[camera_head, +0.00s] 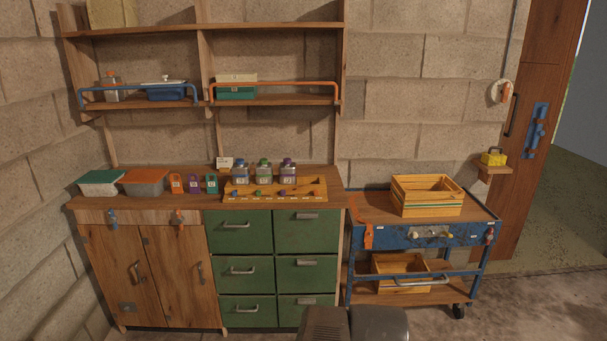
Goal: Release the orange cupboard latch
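I cannot make out my gripper's fingers.
Green drawers (241,245) stand right of the cupboard. The worktop holds lidded boxes (145,181), coloured padlock-like tags (194,184) and a wooden tray (300,197) by several jars. A blue trolley (380,237) with crates stands at right. Shelves with rails hang above. Floor is free at lower right.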

